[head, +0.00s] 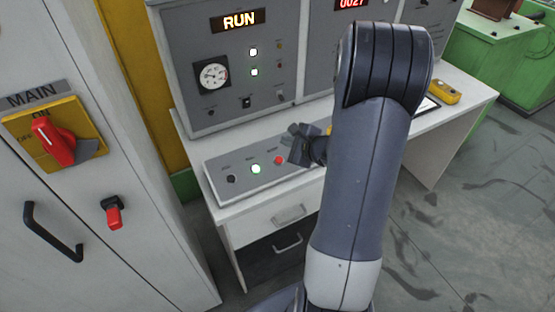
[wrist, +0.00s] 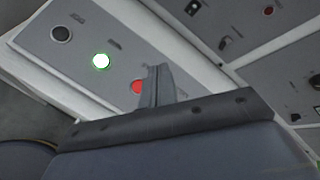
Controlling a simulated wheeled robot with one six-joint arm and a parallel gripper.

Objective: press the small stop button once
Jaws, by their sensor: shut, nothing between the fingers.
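The small stop button looks to be the red round one (head: 279,160) on the sloped grey button box, right of a lit green button (head: 256,169) and a black button (head: 231,179). The box's right part is hidden behind my arm.
The control panel (head: 185,65) with a lit RUN display (head: 239,20) stands behind the button box on a white desk (head: 460,110). At left, a cabinet carries a red MAIN switch (head: 53,142) and a black handle (head: 50,232). A yellow pendant (head: 446,92) lies at right.

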